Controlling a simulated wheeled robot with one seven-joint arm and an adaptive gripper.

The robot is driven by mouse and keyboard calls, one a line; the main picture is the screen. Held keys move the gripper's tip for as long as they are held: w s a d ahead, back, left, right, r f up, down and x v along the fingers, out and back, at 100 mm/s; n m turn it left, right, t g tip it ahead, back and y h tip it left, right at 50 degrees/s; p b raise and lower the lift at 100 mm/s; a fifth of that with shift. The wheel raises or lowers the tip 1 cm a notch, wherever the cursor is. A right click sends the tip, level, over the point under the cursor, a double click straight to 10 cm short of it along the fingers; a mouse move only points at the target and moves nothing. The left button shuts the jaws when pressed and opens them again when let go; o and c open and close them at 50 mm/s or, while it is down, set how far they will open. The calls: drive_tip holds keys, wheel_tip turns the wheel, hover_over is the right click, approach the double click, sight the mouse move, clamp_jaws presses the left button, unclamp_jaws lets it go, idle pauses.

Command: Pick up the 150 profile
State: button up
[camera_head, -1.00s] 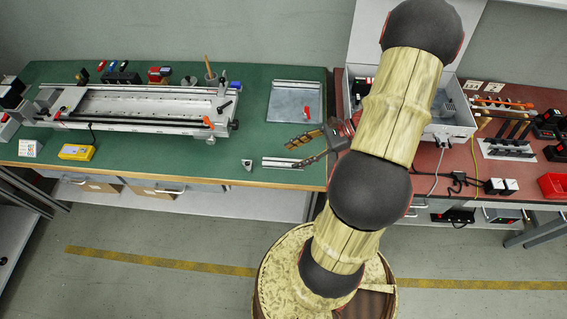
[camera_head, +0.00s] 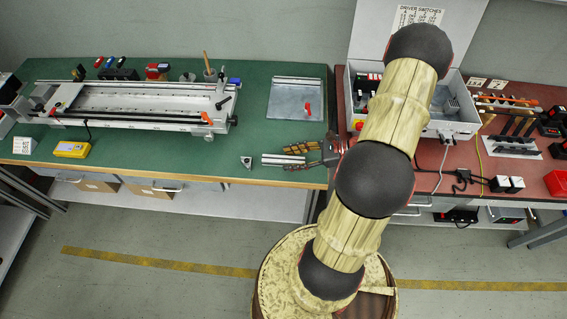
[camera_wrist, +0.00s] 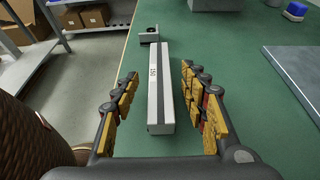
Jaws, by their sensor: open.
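The 150 profile (camera_wrist: 159,90) is a short silver-grey bar with a dark groove and a small printed label reading 150. It lies flat on the green bench top, near its front edge, and shows in the head view (camera_head: 276,160). My gripper (camera_wrist: 157,88) is open, with one yellow-padded finger on each side of the bar in the wrist view. Gaps of green show between the bar and both fingers. In the head view my gripper (camera_head: 303,154) is at the right end of the bar, which it partly hides.
A small grey block (camera_wrist: 149,35) stands just beyond the bar's far end. A metal plate (camera_head: 296,100) with a red-handled part lies behind. A long gantry fixture (camera_head: 140,108) fills the left bench. A grey switch box (camera_head: 440,120) stands on the red bench at right.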

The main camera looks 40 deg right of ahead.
drive_tip(key=shift+w+a, duration=0.1)
drive_tip(key=shift+w, duration=0.05)
drive_tip(key=shift+c, duration=1)
clamp_jaws()
